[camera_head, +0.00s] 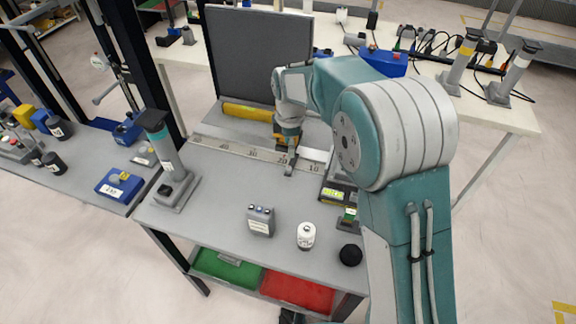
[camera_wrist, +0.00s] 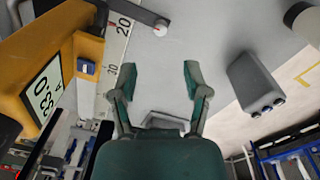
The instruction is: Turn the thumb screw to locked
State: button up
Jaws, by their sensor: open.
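In the wrist view my gripper (camera_wrist: 160,72) is open, its two green fingertips apart with only the bare grey bench top between them. In the head view my gripper (camera_head: 291,148) is over the bench by the ruler strip (camera_head: 231,148). A yellow housing (camera_wrist: 67,42) with a display and a small blue part (camera_wrist: 87,68) stands left of the fingers in the wrist view. A grey bar (camera_wrist: 140,14) with a round pale end (camera_wrist: 160,28) bearing a red mark lies beyond the fingertips. I cannot tell for certain which part is the thumb screw. Nothing is held.
A grey box (camera_head: 260,220), a white bottle (camera_head: 306,236) and a black round object (camera_head: 350,255) stand near the bench's front. A grey post (camera_head: 165,150) stands at its left. An upright dark panel (camera_head: 255,55) rises behind. The bench's middle left is clear.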

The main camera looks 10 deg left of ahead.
aim_at(288, 168)
jog(key=f, duration=0.8)
jog(key=shift+w+a+f, duration=0.1)
jog(key=shift+a+f, duration=0.2)
jog(key=shift+d+f, duration=0.1)
jog(key=shift+f, duration=0.2)
jog(key=shift+d, duration=0.1)
grip_shut()
